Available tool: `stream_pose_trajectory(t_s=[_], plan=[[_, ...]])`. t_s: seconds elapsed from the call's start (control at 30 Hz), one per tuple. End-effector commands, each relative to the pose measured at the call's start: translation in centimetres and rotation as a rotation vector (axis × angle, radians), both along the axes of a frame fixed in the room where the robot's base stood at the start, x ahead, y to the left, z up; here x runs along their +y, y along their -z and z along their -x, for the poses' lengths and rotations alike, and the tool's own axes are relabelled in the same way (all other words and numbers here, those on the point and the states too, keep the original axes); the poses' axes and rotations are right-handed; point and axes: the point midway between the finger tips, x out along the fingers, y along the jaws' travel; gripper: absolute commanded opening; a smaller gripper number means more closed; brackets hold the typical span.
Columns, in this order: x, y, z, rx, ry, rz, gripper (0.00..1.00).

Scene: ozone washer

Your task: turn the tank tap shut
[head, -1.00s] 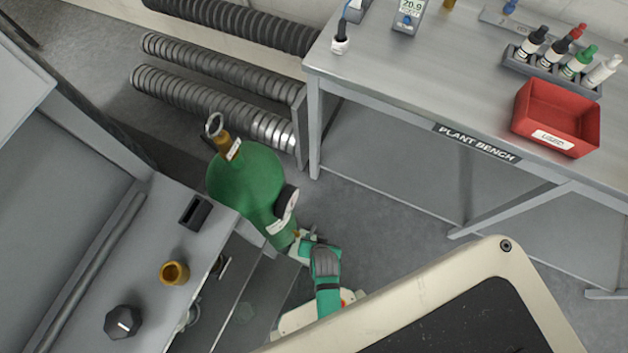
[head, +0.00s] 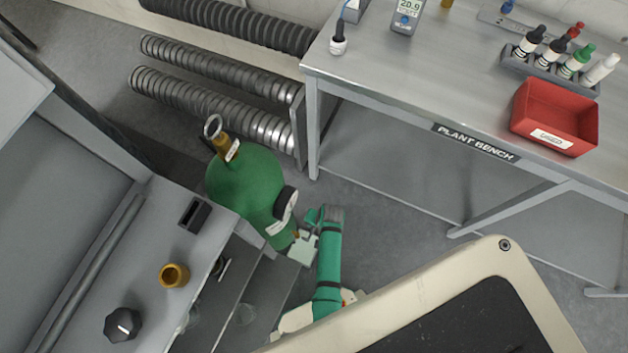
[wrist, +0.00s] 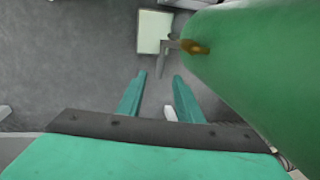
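The green tank (head: 245,180) leans beside the grey cabinet, with a brass neck and ring (head: 213,127) at its far end. In the wrist view, a brass fitting (wrist: 195,47) with a thin grey lever (wrist: 166,58) sticks out from the tank (wrist: 265,60); it looks like the tap. My gripper (wrist: 160,75) is open and empty, its two teal fingers pointing toward the lever, whose lower end shows near the gap between the fingertips. I cannot tell whether they touch. In the head view my gripper (head: 311,217) is just right of the tank's near end, partly hidden by my wrist.
A pale plate (head: 302,249) is by the tank's near end. The cabinet top (head: 150,250) holds a brass cup (head: 174,275) and black knob (head: 122,324). The plant bench (head: 420,90) stands right, with a red bin (head: 556,118). Floor (head: 390,210) between is clear.

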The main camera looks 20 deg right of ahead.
Motion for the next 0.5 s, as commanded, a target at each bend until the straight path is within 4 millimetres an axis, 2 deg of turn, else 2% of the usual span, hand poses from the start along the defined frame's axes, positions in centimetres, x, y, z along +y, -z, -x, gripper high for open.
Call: stream_pose_trajectory(t_s=[0.1,0.23,0.5], plan=[[0.3,1.9,-0.3,0.002,-0.001,-0.001,0.33],[0.4,3.6,-0.5,0.001,0.000,0.000,0.33],[0.4,5.2,-0.8,-0.001,0.003,0.001,0.33]])
